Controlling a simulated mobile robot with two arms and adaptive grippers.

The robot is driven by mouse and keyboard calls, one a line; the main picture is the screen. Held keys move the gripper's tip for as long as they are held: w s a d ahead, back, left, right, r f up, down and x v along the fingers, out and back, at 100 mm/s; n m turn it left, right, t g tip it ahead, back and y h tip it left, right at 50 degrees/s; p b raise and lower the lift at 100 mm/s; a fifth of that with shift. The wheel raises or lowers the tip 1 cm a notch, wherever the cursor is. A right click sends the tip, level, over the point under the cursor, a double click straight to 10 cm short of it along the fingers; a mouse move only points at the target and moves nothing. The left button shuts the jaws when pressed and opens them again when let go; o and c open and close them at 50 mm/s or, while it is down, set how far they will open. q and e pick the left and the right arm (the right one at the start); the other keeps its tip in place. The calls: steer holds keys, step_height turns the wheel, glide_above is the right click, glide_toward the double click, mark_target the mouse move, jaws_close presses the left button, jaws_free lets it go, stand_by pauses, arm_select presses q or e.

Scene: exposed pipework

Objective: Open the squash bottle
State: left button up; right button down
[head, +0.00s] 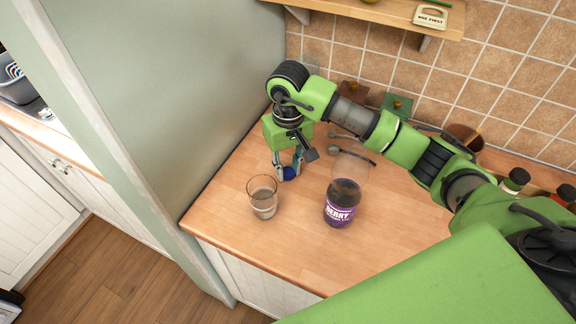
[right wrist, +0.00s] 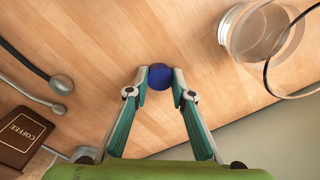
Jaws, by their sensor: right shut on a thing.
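The squash bottle (head: 341,204) stands upright on the wooden counter in the head view, with dark drink inside and a purple label reading "BERRY". Its upper part is clear and I see no cap on it. My right gripper (head: 289,170) is left of the bottle, apart from it, pointing down and shut on a round dark blue cap (head: 289,174). In the right wrist view the blue cap (right wrist: 160,76) sits between the two fingertips (right wrist: 160,80), low over or on the counter; I cannot tell which. My left gripper is not in view.
A glass (head: 263,198) stands left of the bottle, near the counter's front edge (head: 250,264). Utensils (head: 335,150) lie behind the bottle. Tins (head: 397,104) stand by the tiled wall, and small bottles (head: 514,181) at the right. A tall pale green panel (head: 190,90) bounds the left.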

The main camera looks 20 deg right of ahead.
steer(key=shift+f, duration=0.2)
steer(key=c, duration=1.8)
jaws_free()
steer(key=shift+o, duration=0.2)
steer(key=shift+r, duration=0.15)
